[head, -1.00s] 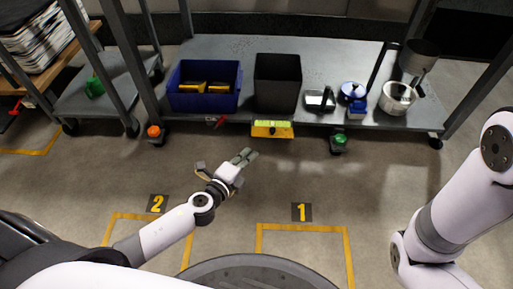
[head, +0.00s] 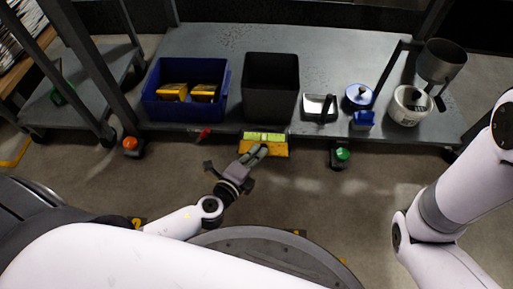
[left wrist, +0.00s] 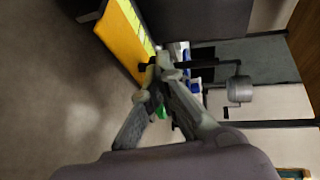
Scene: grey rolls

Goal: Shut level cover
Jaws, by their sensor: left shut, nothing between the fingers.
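The level (head: 252,147) is a yellow case with a bright yellow-green strip, at the front edge of the grey cart shelf. In the left wrist view its yellow side (left wrist: 122,42) fills the upper middle, with the yellow-green strip along one edge. I cannot tell clearly how far its cover stands open. My left gripper (head: 258,151) is shut and empty, its fingertips just in front of and overlapping the level's lower edge in the head view. In the left wrist view the fingertips (left wrist: 156,70) are close to the level; contact cannot be told. My right gripper is out of view.
On the shelf (head: 210,45) are a blue bin (head: 187,115) with yellow items, a black bin (head: 271,88), a small tray (head: 315,103), a blue-lidded pot (head: 358,98) and a white pot (head: 407,113).

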